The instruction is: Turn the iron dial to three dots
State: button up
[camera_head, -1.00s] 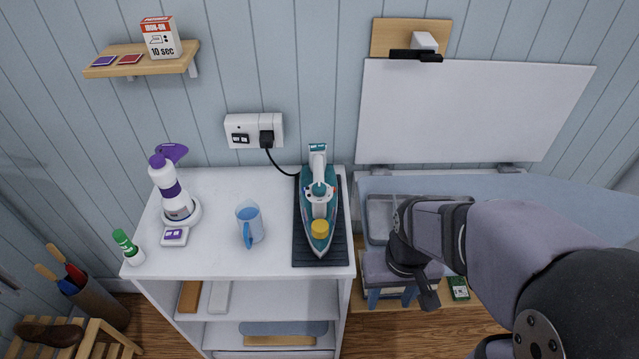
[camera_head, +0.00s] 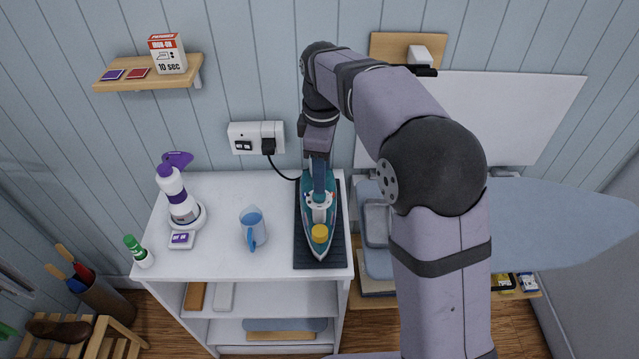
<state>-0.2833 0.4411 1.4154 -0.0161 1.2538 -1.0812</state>
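The teal and white iron (camera_head: 308,212) lies on a black ribbed mat (camera_head: 335,258) at the right end of the white counter, its tip towards the front. A yellow round knob (camera_head: 320,233) sits near its tip. A pale round part with small red marks (camera_head: 319,207) lies behind the knob; I cannot tell which of these is the dial, and no dots are readable. My gripper (camera_head: 319,190) points down over the iron's rear and middle, hiding much of the handle. Its fingers look close to the pale part; contact and finger gap cannot be made out.
A blue jug (camera_head: 253,230), a purple and white bottle (camera_head: 174,195) and a green-capped bottle (camera_head: 138,252) stand left on the counter. A cord runs from the iron to the wall socket (camera_head: 257,137). The ironing board (camera_head: 560,225) extends right. My arm covers the right centre.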

aim_at(319, 196)
jog(key=shift+w+a+r+n, duration=0.2)
jog(key=shift+a+r+n, duration=0.05)
jog(key=shift+a+n, duration=0.05)
jog(key=shift+w+f+p, duration=0.1)
jog(key=shift+f+p, duration=0.95)
jog(key=shift+f, duration=2.65)
jog(key=shift+c, duration=0.4)
jog(key=c, duration=1)
